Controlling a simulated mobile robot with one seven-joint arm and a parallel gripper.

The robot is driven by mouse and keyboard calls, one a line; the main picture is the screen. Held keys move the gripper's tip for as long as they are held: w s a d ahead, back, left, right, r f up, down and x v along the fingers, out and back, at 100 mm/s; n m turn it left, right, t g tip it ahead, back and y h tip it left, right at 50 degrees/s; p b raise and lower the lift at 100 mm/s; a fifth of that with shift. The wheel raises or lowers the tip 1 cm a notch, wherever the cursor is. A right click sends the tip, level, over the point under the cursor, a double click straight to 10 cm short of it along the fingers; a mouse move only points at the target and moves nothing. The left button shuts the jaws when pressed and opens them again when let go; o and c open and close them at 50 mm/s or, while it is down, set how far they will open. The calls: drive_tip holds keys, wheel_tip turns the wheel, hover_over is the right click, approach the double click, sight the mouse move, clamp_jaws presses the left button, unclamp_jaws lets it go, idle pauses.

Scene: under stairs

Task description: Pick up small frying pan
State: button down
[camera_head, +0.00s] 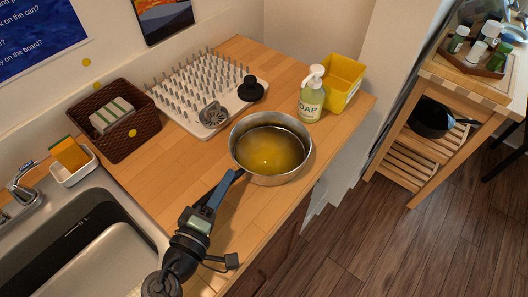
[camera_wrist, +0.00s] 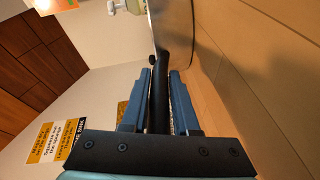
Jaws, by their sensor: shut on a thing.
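The small frying pan (camera_head: 270,150) is a round metal pan with a yellowish inside and a dark handle. It is at the counter's right part, roughly level; I cannot tell whether its base touches the wood. My gripper (camera_head: 219,186) reaches it from the lower left and is shut on the handle. In the wrist view the dark handle (camera_wrist: 158,100) runs between the two blue fingers of my gripper (camera_wrist: 160,74), with the pan's metal side (camera_wrist: 174,30) beyond. The gripped part of the handle is partly hidden in the head view.
A soap bottle (camera_head: 312,96) and a yellow bin (camera_head: 343,82) stand just behind the pan. A drying rack (camera_head: 190,85) with dark items, a brown basket (camera_head: 112,140) and a sink (camera_head: 70,240) lie leftward. The counter's front edge is close below the pan.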

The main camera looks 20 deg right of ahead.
drive_tip(key=shift+r, duration=0.15)
wheel_tip(320, 180, up, 18)
drive_tip(key=p, duration=0.1)
drive_tip(key=shift+p, duration=0.3)
idle(1.1)
idle(0.3)
drive_tip(key=c, duration=1.2)
unclamp_jaws()
clamp_jaws()
